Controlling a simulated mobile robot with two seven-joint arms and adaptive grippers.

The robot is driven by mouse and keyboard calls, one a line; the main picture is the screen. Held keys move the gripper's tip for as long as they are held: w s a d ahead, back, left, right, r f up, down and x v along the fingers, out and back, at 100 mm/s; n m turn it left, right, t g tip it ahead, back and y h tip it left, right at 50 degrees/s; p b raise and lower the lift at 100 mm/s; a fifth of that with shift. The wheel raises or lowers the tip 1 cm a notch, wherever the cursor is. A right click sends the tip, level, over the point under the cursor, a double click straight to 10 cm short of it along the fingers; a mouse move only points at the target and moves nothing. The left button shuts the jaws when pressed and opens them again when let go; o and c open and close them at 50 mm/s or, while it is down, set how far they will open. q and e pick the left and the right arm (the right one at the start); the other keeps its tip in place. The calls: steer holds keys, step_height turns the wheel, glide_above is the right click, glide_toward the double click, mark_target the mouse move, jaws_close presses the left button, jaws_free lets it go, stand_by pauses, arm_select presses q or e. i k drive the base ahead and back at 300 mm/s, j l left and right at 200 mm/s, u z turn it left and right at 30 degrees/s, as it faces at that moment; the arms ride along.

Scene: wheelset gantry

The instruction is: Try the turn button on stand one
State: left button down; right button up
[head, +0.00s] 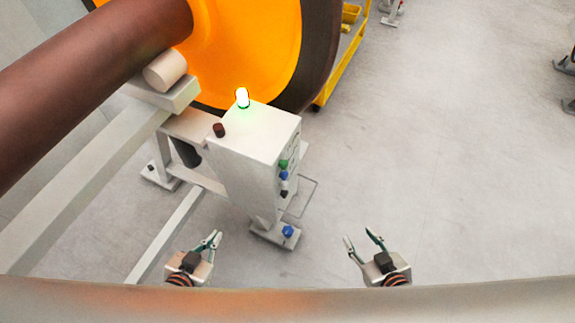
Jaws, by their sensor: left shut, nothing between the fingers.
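A light grey stand (240,160) holds a wheelset beside its box. On the box's right face is a column of small buttons: a green button (283,163), a blue button (284,175), a white one (284,185) and a dark one (284,194). I cannot read which one is the turn button. A lamp (242,97) on top glows green-white. My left gripper (214,238) is shut and empty, below and left of the stand's foot, apart from the buttons. My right gripper (360,238) is open and empty, over the floor to the right.
The orange wheel (250,45) with its dark rim and brown axle (90,75) fills the upper left. A dark red knob (219,130) sits on the box. A thin wire frame (305,197) juts out right of the stand. A yellow rack (345,55) stands behind.

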mark_target(283, 165)
steer(key=k+l+z, duration=0.5)
steer(key=k+l, duration=0.15)
steer(key=l, duration=0.2)
steer(key=k+l+z, duration=0.2)
steer(key=l, duration=0.3)
steer(key=k, duration=0.05)
